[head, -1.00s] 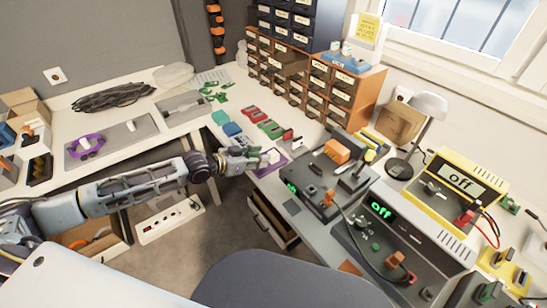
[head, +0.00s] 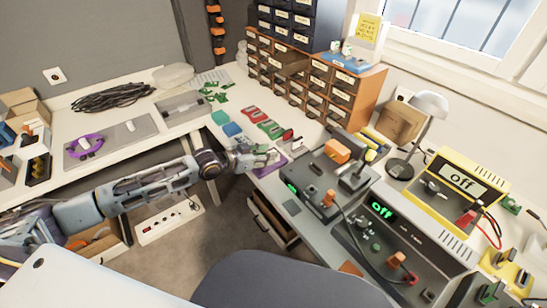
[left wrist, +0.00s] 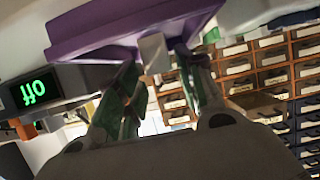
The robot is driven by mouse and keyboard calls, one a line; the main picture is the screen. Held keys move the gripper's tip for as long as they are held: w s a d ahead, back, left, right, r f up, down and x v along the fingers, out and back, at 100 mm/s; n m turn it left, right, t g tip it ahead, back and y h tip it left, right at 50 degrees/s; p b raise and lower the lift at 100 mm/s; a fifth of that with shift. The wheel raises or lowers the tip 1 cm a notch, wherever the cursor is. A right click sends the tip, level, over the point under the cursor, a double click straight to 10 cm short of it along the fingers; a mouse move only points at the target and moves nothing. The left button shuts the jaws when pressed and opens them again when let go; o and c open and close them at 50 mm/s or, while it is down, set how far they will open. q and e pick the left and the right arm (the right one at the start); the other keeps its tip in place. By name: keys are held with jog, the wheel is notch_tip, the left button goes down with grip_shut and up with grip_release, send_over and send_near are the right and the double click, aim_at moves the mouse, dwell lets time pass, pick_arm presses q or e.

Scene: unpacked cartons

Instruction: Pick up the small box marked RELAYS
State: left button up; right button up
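My left gripper (head: 250,159) is at the purple tray (head: 271,168) on the front edge of the bench. In the left wrist view, the gripper (left wrist: 162,72) has its two fingers spread apart. A small pale box (left wrist: 154,52) shows between the fingertips, against the purple tray (left wrist: 120,30). No contact between fingers and box is clear. In the head view the gripper mostly hides this box. No RELAYS marking is readable on it. My right gripper is not in view.
Red and green small items (head: 268,128) lie behind the tray. A dark bench device (head: 325,180) stands close to its right. A brown drawer cabinet (head: 310,88) with white labels stands behind. An open drawer (head: 272,220) sits below the bench edge.

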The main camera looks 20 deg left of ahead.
pick_arm(q)
jog(key=shift+x, duration=1)
jog(key=shift+w+d, duration=0.1)
jog(key=shift+d, duration=0.1)
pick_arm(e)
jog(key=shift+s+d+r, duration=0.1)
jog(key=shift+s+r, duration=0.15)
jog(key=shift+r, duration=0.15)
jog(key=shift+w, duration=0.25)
pick_arm(q)
jog(key=c, duration=0.8)
